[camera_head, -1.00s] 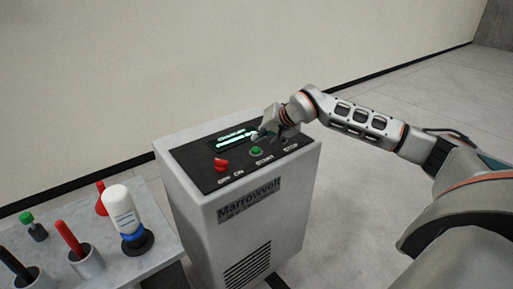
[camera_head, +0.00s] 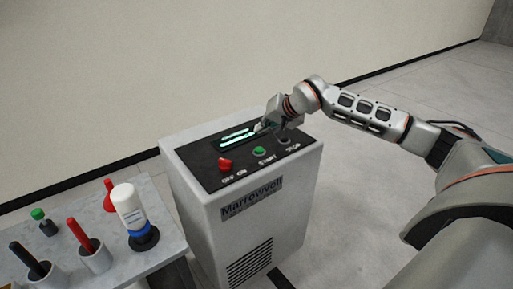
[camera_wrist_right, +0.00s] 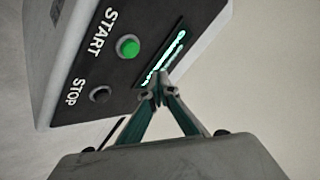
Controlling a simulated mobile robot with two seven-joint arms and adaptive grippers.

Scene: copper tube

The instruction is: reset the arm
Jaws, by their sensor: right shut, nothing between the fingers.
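My right arm comes in from the right in the head view, with its gripper (camera_head: 262,127) above the far right part of the machine's control panel. In the right wrist view the two fingers of the gripper (camera_wrist_right: 158,92) meet at their tips, with nothing between them. The grey machine (camera_head: 210,205) has a black top panel with a lit display (camera_head: 237,137), a red OFF/ON switch (camera_head: 225,164), a green START button (camera_head: 259,151) and a dark STOP button (camera_head: 284,141). The green START button (camera_wrist_right: 127,47) and the STOP button (camera_wrist_right: 99,94) show clear of the fingers. My left gripper is out of view.
A side table (camera_head: 168,240) at the left holds a white bottle (camera_head: 128,207) on a dark round base, black and red sticks in cups, a red item (camera_head: 109,197) and a small green-capped bottle (camera_head: 45,224). A wall stands behind. The floor at the right is clear.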

